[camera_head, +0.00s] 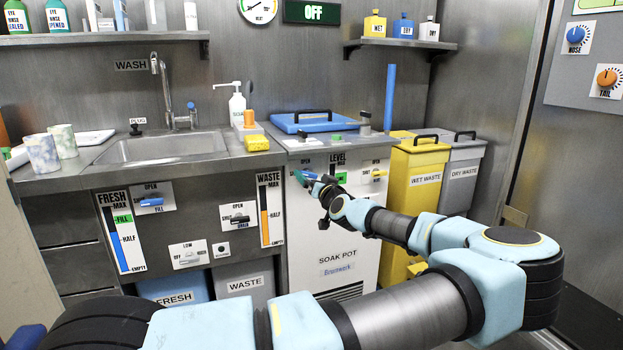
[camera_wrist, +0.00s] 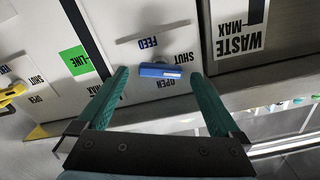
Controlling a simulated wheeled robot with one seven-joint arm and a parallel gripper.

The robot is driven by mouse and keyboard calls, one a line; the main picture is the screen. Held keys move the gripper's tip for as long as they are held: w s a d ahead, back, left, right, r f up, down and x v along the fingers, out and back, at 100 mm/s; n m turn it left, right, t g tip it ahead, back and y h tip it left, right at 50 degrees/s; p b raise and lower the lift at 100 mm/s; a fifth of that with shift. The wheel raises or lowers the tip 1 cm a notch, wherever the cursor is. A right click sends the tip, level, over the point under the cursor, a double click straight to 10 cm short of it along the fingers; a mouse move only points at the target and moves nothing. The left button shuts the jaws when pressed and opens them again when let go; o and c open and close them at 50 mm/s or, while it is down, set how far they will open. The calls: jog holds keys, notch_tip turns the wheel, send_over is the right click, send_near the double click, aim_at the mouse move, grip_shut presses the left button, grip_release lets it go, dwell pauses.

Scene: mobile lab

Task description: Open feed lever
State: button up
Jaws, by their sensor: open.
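The feed lever (camera_wrist: 160,71) is a short blue handle on a white panel marked FEED, SHUT and OPEN. In the wrist view it lies crosswise, with the SHUT and OPEN words beside it; I cannot tell its exact setting. My gripper (camera_wrist: 160,74) is open, its two green fingers on either side of the lever with gaps, holding nothing. In the head view my gripper (camera_head: 304,177) is at the front of the soak pot cabinet (camera_head: 344,240) and partly hides the lever and its panel.
A yellow lever (camera_head: 378,173) is to the right on the same cabinet, past the level gauge (camera_head: 339,165). The waste gauge (camera_head: 270,208) is just left. Other blue (camera_head: 151,202) and black (camera_head: 239,219) levers are under the sink (camera_head: 165,148). Yellow wet waste bin (camera_head: 425,180) stands right.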

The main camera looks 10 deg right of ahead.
jog(key=s+d, duration=0.1)
jog(key=s, duration=0.8)
jog(key=shift+s, duration=0.3)
jog(key=shift+d, duration=0.1)
dwell(1.0)
